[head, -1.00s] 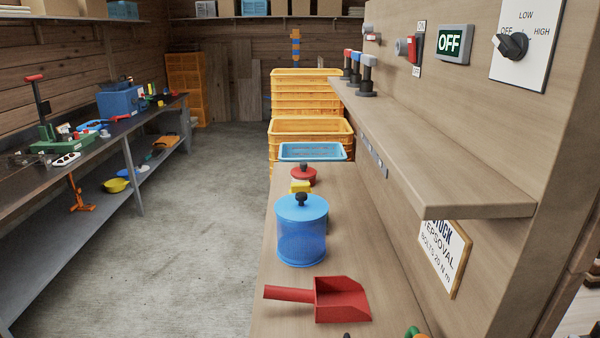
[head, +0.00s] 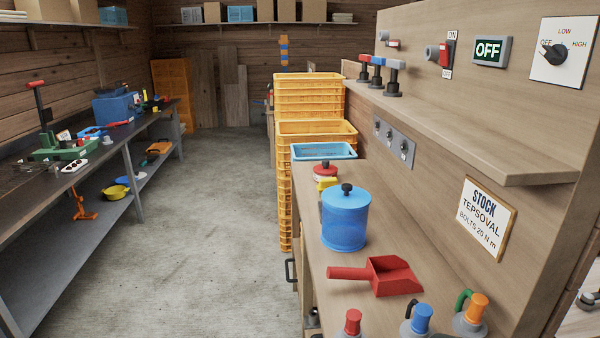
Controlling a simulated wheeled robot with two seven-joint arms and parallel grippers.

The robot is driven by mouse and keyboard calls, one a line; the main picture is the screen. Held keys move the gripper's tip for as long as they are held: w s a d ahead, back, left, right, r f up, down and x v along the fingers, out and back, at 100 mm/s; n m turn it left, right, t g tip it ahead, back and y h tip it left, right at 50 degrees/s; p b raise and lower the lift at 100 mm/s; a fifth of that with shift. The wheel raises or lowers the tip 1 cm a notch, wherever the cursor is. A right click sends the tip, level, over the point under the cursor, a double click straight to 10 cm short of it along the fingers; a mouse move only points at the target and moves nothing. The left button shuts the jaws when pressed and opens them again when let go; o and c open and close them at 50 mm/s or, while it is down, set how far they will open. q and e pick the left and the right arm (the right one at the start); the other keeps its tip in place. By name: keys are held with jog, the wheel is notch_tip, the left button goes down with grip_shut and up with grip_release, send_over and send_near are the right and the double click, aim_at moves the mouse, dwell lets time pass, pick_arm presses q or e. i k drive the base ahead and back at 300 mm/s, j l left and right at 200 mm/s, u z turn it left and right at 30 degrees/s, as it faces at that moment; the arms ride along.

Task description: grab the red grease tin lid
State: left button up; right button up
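The red lid (head: 325,170) with a dark knob is small and far down the wooden counter (head: 312,250) in the head view. It sits behind a yellow object (head: 327,183) and the blue translucent canister (head: 346,222), which has a blue lid with a black knob. The tin under the red lid is mostly hidden, and I cannot tell how the lid sits on it. Neither of my grippers shows in the view.
A red scoop (head: 385,277) lies in front of the canister. Several capped bottles, one of them orange-topped (head: 476,307), stand at the counter's near end. A blue crate (head: 322,151) and stacked yellow crates (head: 310,100) are behind. A shelf (head: 480,120) overhangs on the right. Open floor (head: 210,220) lies left.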

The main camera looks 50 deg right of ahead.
aim_at(324, 168)
jog(key=i+j+z, duration=0.15)
jog(key=i+j, duration=0.6)
jog(key=i, duration=0.15)
jog(key=i+z, duration=0.7)
jog(key=i+j+z, duration=0.15)
jog(key=i+z, duration=0.45)
jog(key=z, duration=0.15)
jog(key=i+z, duration=0.35)
jog(key=i+j+z, duration=0.15)
jog(key=z, duration=0.25)
jog(key=i+j+z, duration=0.2)
jog(key=z, duration=0.2)
jog(key=i+j+z, duration=0.15)
jog(key=z, duration=0.2)
jog(key=i+j+z, duration=0.25)
jog(key=z, duration=0.15)
jog(key=i+j+z, duration=0.35)
jog(key=k+l, duration=0.05)
